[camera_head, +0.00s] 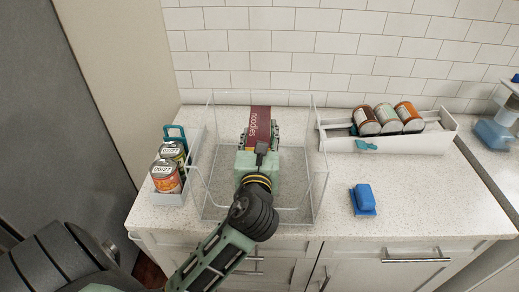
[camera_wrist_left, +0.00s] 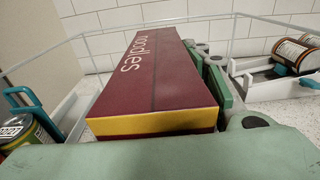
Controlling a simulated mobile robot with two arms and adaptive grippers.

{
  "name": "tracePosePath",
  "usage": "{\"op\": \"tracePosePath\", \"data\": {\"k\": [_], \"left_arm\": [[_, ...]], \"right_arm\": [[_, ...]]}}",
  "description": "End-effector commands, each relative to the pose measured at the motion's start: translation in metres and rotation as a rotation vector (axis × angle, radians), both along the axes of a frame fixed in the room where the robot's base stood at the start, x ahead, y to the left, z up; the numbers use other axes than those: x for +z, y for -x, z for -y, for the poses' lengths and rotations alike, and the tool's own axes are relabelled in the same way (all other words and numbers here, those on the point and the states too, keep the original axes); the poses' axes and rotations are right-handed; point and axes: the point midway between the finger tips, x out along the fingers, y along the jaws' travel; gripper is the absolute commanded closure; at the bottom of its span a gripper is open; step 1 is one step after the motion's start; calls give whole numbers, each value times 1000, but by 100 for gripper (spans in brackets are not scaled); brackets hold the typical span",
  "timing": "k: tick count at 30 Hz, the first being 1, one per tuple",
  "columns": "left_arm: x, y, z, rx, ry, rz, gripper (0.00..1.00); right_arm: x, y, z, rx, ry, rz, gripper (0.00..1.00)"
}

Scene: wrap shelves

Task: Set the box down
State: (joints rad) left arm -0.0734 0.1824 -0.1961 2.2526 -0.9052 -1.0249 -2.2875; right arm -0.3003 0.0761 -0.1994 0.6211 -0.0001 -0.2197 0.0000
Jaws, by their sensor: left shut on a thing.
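The box is a dark red noodles box with a yellow end (camera_wrist_left: 155,122). In the head view the noodles box (camera_head: 260,122) stands out beyond my left gripper (camera_head: 260,140). My left gripper is shut on the box, with a finger along its right side in the wrist view. Gripper and box are inside or just above a clear open-topped bin (camera_head: 210,190) on the speckled counter. My gripper hides the near part of the box in the head view. I cannot tell whether the box touches the bin floor. My right gripper is not in view.
A narrow tray (camera_head: 168,199) with cans (camera_head: 166,176) stands close left of the bin. A white tray (camera_head: 430,143) with three cans (camera_head: 387,118) stands to the right. The tiled wall is behind.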

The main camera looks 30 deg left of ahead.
Motion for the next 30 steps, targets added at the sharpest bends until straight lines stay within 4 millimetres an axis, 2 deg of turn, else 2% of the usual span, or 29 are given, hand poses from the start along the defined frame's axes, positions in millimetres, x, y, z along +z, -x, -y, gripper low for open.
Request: {"op": "tracePosePath", "data": {"k": [3, 6, 17, 18, 24, 30], "left_arm": [[-20, 0, 0, 1, 0, -4, 100], [-30, 0, 0, 0, 0, -1, 100], [-32, 0, 0, 0, -2, 0, 100], [-33, 0, 0, 0, 0, -1, 54], [-33, 0, 0, 0, 0, -1, 39], [-33, 0, 0, 0, 0, -2, 39]], "right_arm": [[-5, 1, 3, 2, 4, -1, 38], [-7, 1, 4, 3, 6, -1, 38], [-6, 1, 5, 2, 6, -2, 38], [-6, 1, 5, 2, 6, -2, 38], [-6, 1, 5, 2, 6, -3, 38], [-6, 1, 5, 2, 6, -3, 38]]}}
